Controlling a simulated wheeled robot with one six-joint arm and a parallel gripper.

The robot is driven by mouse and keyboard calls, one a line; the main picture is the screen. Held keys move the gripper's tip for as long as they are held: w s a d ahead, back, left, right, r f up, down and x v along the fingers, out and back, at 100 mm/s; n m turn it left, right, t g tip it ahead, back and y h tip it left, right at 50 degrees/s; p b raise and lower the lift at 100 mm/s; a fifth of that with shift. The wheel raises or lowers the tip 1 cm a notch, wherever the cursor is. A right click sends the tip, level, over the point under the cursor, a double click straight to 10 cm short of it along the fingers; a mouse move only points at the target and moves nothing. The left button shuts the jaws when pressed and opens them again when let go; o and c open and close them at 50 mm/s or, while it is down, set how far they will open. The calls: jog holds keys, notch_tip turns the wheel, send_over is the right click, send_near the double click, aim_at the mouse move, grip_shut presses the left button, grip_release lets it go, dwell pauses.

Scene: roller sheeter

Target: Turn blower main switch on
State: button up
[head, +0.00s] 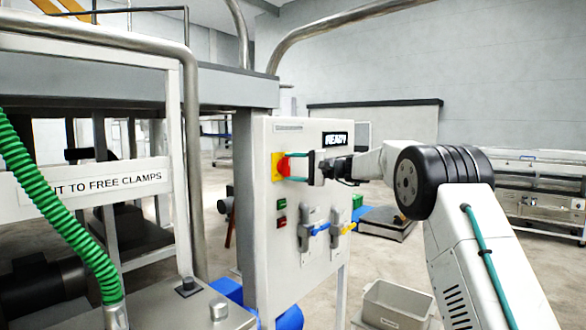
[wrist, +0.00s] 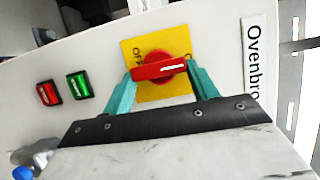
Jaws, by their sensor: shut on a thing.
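The main switch is a red rotary knob (head: 284,168) on a yellow plate (head: 275,160), on the front of a white control cabinet (head: 262,240). In the wrist view, the red knob (wrist: 160,70) has a raised bar handle lying across the picture, before its yellow plate (wrist: 150,48). Dark letters, seemingly "OFF", show at the plate's left; I cannot tell which position the knob is in. My gripper (head: 291,167) reaches in from the right. Its teal fingers (wrist: 162,74) are shut on the knob's handle, one at each end.
A green button (wrist: 78,86) and a red button (wrist: 48,93) sit below the switch. Lower are valves with blue (head: 319,229) and yellow (head: 348,227) handles. A lit display (head: 336,139) is at top right. A grey bin (head: 395,305) stands on the floor.

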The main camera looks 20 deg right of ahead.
jog(key=o, duration=1)
jog(key=v, duration=0.8)
jog(key=shift+w+f, duration=0.1)
jog(key=shift+w, duration=0.05)
